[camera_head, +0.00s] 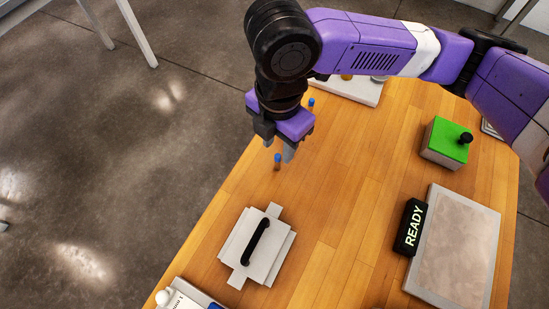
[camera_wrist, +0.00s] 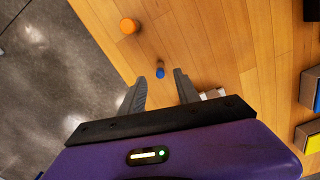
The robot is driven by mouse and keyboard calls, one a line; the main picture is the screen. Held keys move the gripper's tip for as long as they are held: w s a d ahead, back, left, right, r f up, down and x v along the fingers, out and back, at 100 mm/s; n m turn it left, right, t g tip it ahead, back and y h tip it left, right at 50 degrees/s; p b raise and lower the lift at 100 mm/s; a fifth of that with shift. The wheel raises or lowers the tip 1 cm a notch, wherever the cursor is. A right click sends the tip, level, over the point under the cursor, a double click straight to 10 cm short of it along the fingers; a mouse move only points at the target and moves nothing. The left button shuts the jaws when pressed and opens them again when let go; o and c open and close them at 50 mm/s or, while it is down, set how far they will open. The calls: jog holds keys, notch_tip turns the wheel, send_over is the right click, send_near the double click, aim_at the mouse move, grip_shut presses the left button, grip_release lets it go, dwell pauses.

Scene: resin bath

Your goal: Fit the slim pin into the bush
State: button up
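A slim upright pin (camera_head: 277,161) with a blue top and an orange-brown body stands on the wooden table, just below my gripper in the head view. A second blue-topped piece (camera_head: 311,103) shows behind my gripper, partly hidden. My gripper (camera_head: 279,147) points down with its fingers apart and nothing between them. In the wrist view, my gripper (camera_wrist: 159,88) is open, and a small blue top (camera_wrist: 160,72) lies just beyond the fingertips, near the middle of the gap. An orange round piece (camera_wrist: 129,25) stands farther off. I cannot tell which piece is the bush.
A white plate with a black handle (camera_head: 264,269) lies nearby. A grey panel (camera_head: 462,250) with a black READY sign (camera_head: 411,227) is at right, below a green-topped box (camera_head: 442,138). A white tray (camera_head: 358,91) is behind the arm. The table's left edge is close.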

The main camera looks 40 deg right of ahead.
aim_at(278, 155)
jog(key=shift+f, duration=2.4)
grip_shut()
